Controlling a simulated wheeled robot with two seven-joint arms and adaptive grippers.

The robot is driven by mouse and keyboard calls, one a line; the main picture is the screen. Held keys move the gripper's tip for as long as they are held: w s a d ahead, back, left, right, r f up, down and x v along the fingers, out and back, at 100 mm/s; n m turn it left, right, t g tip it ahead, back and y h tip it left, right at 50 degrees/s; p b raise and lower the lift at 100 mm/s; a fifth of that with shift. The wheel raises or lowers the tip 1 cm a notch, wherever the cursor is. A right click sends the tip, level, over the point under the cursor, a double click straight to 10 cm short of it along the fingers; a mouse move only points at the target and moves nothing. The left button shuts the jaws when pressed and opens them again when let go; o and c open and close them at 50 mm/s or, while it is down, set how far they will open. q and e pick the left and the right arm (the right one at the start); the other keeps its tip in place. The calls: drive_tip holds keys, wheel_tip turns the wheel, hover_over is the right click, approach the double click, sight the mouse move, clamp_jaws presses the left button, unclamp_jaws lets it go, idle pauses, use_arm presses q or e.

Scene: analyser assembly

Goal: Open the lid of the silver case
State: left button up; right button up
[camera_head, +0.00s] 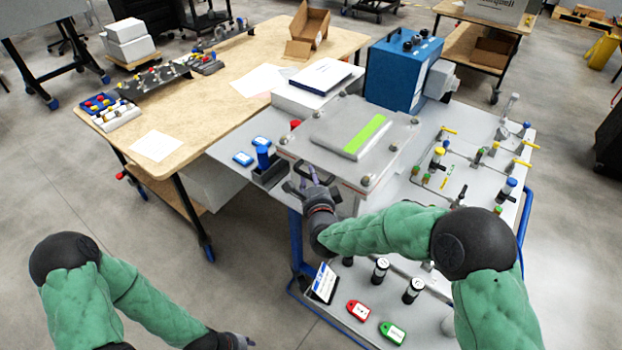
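The silver case (394,143) stands on the grey workbench, with a bright green stripe on its top plate and round knobs at the corners. Its lid appears down, though I cannot tell whether it is slightly raised. My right gripper (302,180) is at the case's near-left edge, with its dark fingers close to or touching the rim. The fingers are small and overlap the case edge, so their opening and any grip on the lid are unclear. My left gripper (238,341) is low at the bottom edge, away from the bench and partly cut off.
A blue box (402,70) stands right behind the case. Tubing and valves with coloured caps (440,152) fill the bench's right side. A small blue-capped holder (266,166) is left of the case. A wooden table (215,95) stands behind left.

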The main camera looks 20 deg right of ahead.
clamp_jaws()
use_arm(q)
drive_tip(key=shift+r, duration=0.1)
use_arm(e)
drive_tip(key=shift+r, duration=0.1)
